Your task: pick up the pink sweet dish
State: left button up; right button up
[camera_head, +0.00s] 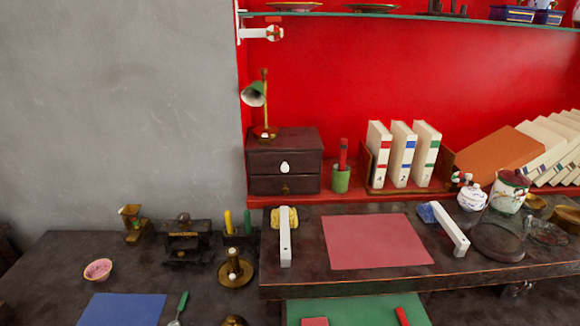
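The pink sweet dish (98,270) is a small round bowl with a pink inside and a paler rim. It stands upright on the left part of the dark table (45,285), near the grey wall. Nothing covers it. Neither of my grippers is in view, so I cannot see whether they are open or shut.
A blue mat (122,310) lies in front of the dish. A raised dark shelf (480,268) fills the right. Table around the dish is bare.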

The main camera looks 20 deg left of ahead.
aim_at(99, 271)
jog(key=u, duration=1.9)
jog(key=k, duration=0.5)
jog(key=u, duration=1.2)
jog(key=i, duration=1.9)
jog(key=z, duration=1.55)
